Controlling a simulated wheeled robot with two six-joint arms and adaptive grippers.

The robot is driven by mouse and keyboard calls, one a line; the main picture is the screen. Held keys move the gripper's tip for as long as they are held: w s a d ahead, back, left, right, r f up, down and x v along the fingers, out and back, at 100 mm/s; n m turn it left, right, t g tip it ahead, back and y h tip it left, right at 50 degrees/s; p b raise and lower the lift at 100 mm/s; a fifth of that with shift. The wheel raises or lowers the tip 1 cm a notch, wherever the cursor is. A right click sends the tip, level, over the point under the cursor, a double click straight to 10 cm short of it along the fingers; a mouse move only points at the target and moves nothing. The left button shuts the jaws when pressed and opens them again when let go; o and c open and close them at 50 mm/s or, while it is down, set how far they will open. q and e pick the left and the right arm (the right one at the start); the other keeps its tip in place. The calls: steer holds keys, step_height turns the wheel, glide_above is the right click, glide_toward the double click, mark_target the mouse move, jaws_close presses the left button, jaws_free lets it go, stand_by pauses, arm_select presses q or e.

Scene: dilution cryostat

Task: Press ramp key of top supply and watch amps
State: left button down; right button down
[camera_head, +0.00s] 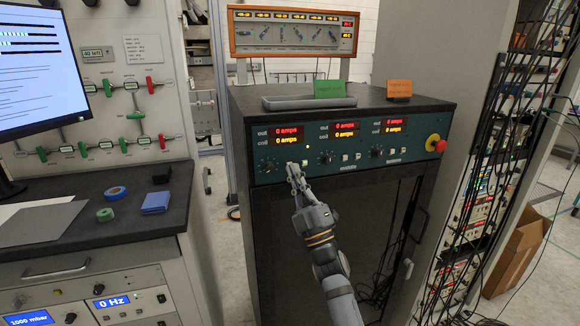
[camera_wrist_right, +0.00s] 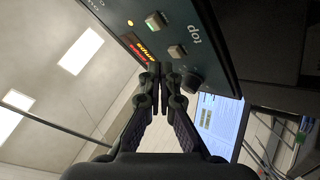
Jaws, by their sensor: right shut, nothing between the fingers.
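The top supply is the left section of the dark teal panel (camera_head: 262,150). Its red out display (camera_head: 288,130) and yellow coil display (camera_head: 287,141) both read 0 amps. My right gripper (camera_head: 292,166) is shut and empty, with its fingertips in front of this section's keys. A pale key (camera_head: 306,162) shows just right of the fingertips. In the right wrist view the shut fingertips (camera_wrist_right: 160,70) are near the panel, beside a lower key (camera_wrist_right: 177,51); contact cannot be told. Another key (camera_wrist_right: 157,20), the "top" label (camera_wrist_right: 193,35) and a knob (camera_wrist_right: 193,82) show there. My left gripper is out of view.
Middle displays (camera_head: 346,129) and bottom displays (camera_head: 394,126) also read 0 amps. A red emergency button (camera_head: 435,143) is at the panel's right end. Cables hang at right.

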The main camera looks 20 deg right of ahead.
steer(key=shift+w, duration=0.4)
steer(key=shift+w+b, duration=0.3)
steer(key=shift+w, duration=0.1)
stand_by(0.5)
steer(key=shift+s, duration=0.2)
steer(key=shift+s+p, duration=0.4)
steer(key=shift+s, duration=0.3)
steer(key=shift+s+d+p, duration=0.1)
steer(key=shift+s+p, duration=0.7)
steer(key=shift+s, duration=1.7)
